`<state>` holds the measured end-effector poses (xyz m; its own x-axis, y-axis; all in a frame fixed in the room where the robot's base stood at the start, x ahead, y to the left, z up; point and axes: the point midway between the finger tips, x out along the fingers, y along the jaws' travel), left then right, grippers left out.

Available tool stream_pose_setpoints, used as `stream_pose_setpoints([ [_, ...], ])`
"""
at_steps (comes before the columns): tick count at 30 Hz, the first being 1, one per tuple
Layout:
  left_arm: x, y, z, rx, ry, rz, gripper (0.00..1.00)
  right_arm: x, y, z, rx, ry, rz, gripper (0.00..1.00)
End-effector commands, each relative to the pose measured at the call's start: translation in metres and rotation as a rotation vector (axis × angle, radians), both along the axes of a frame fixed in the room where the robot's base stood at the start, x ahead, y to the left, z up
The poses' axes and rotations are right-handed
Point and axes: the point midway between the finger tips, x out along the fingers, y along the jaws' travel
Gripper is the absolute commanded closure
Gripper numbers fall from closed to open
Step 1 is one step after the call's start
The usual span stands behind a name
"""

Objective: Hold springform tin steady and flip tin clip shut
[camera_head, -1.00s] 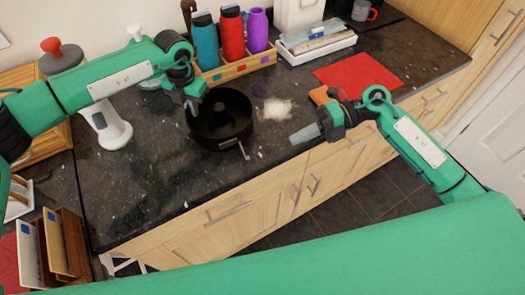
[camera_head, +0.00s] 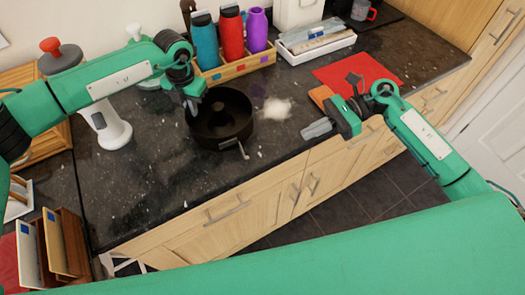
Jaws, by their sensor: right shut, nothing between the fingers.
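The black springform tin (camera_head: 222,131) stands upright on the dark granite counter. Its metal clip (camera_head: 243,149) sticks out from the front right of the tin's wall. My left gripper (camera_head: 194,106) is at the tin's left rim, pointing down. Its fingers are small and dark here, and I cannot tell whether they grip the rim. My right gripper (camera_head: 318,129) is to the right of the tin, near the counter's front edge, with its fingers pointing left toward the tin. It is shut and empty, well apart from the clip.
A white powdery patch (camera_head: 277,108) lies right of the tin. A wooden rack (camera_head: 238,69) with several bottles and a white tray (camera_head: 317,47) stand behind. A red mat (camera_head: 357,75) lies at the right. A white device (camera_head: 108,128) stands at the left. The counter in front is clear.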

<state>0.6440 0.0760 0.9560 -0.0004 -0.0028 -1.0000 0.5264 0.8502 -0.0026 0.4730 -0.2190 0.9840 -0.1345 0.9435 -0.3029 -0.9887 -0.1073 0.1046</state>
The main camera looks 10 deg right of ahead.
Motion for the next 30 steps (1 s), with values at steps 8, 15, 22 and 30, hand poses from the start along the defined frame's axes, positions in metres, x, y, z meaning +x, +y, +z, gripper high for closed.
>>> stream_pose_setpoints([
  [8, 0.000, 0.000, 0.001, -0.001, 0.000, 0.000, 1.00, 0.001, -0.003, 0.000, 0.018, -0.104, 0.037, 1.00],
  [15, 0.000, 0.000, 0.001, -0.001, 0.000, 0.000, 1.00, 0.001, -0.003, 0.000, 0.018, -0.104, 0.036, 1.00],
  [22, 0.000, 0.000, 0.001, -0.001, 0.000, 0.000, 1.00, -0.001, 0.009, -0.003, 0.021, -0.104, 0.037, 1.00],
  [30, 0.000, 0.000, 0.001, -0.001, 0.000, 0.000, 1.00, -0.009, 0.059, -0.019, 0.022, -0.102, 0.039, 1.00],
])
